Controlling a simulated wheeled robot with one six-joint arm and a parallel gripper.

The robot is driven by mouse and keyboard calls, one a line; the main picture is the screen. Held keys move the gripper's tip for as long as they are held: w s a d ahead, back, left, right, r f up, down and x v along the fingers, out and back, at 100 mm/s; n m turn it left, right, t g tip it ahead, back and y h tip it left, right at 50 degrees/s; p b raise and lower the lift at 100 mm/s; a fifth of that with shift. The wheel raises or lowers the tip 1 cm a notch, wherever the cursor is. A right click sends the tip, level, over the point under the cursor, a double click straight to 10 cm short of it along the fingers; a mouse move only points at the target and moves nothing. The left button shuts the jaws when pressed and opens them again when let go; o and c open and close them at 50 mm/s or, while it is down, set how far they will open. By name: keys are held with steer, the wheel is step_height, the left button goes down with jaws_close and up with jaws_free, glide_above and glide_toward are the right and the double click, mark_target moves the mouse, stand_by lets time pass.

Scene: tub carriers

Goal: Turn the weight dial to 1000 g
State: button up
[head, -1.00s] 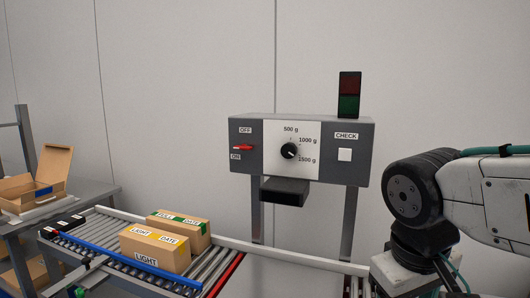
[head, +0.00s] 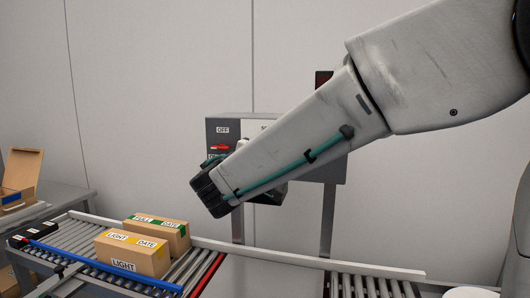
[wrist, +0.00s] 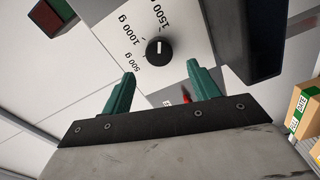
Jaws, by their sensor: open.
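The weight dial (wrist: 158,50) is a round black knob with a white pointer mark on a white plate. In the wrist view the 500 g (wrist: 131,63), 1000 g (wrist: 130,27) and 1500 g (wrist: 166,12) labels stand around it. Its pointer faces toward the 1500 g side. My gripper (wrist: 160,72) is open, its two green fingers pointing toward the plate. The dial appears just beyond the fingertips, between them in the picture, with nothing held. In the head view my arm hides the dial and most of the control box (head: 213,130).
A red lever (head: 220,148) sits by the OFF label. The wrist view shows a red-and-green lamp (wrist: 50,17) and a dark protruding box (wrist: 250,35). Two cartons, one LIGHT (head: 130,252) and one FULL (head: 158,229), stand on the roller conveyor (head: 85,248).

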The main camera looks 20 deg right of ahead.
steer(key=x, duration=0.7)
steer(key=shift+s, duration=0.1)
steer(key=c, duration=1)
